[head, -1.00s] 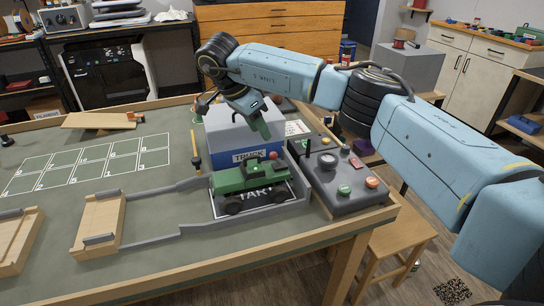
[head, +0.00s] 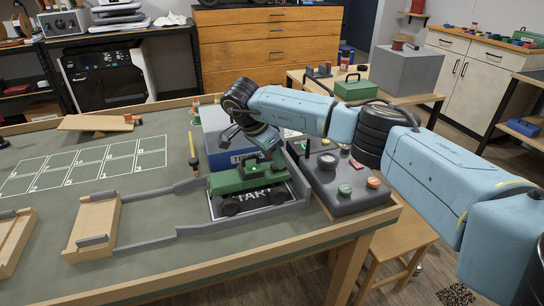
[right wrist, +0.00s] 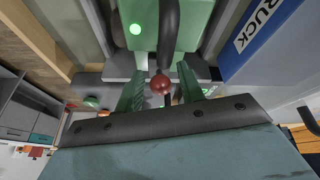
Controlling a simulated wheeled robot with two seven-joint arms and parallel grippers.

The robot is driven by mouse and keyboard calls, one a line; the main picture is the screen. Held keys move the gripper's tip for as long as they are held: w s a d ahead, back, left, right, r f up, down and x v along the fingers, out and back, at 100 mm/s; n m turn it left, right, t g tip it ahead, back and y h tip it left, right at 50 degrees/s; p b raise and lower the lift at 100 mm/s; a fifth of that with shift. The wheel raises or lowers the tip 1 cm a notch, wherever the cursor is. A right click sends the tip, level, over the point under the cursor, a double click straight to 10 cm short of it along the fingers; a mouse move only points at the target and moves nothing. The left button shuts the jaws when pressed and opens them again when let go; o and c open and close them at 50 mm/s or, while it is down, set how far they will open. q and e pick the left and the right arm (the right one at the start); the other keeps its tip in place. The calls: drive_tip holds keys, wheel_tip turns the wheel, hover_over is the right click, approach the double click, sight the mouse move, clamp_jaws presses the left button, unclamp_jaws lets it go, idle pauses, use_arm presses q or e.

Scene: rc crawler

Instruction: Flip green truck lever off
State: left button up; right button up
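The green truck (head: 235,182) stands on the START pad (head: 273,194) at the track's right end. In the right wrist view its green body (right wrist: 190,25) shows a lit green light (right wrist: 135,29) beside a dark lever stem (right wrist: 168,40). The lever's red ball knob (right wrist: 160,84) lies between my right gripper's two green fingers (right wrist: 160,78). The fingers are apart, with gaps visible on both sides of the knob. In the head view my right gripper (head: 272,156) is low over the truck's rear and hides the knob. My left gripper is not in view.
A blue-grey box labelled TRUCK (head: 215,133) stands close behind the truck. A dark control panel (head: 345,195) with buttons is just to its right. Grey rails and a wooden block (head: 97,222) lie to the left. The table's middle left is mostly clear.

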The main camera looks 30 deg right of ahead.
clamp_jaws()
